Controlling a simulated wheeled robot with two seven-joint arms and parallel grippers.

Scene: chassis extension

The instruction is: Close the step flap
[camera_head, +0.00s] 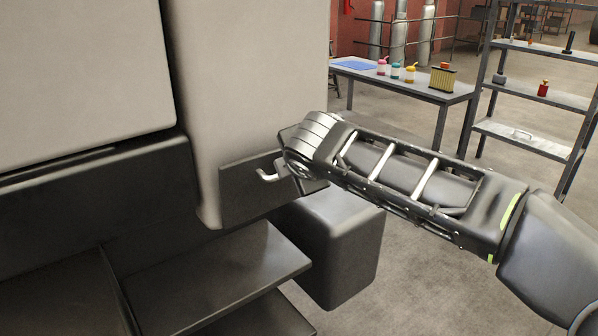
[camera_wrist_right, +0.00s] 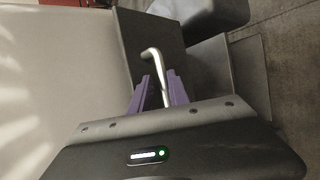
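A dark flat panel, which I take for the step flap (camera_head: 234,193), sits at the lower edge of a light grey body. It carries a bent metal handle (camera_head: 267,175). In the right wrist view the panel (camera_wrist_right: 150,30) and handle (camera_wrist_right: 152,54) are straight ahead. My right gripper (camera_wrist_right: 160,82) has its two purple fingers apart, with the handle's shaft between them; I cannot tell whether either finger touches it. In the head view the right wrist hides the fingers and the panel's right end. My left gripper is not in view.
Dark steps (camera_head: 215,270) lie below and left of the panel, and a dark rounded box (camera_head: 340,245) stands below it. A table (camera_head: 440,92) with bottles and a shelf rack (camera_head: 525,140) stand behind. The floor at lower right is clear around my arm.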

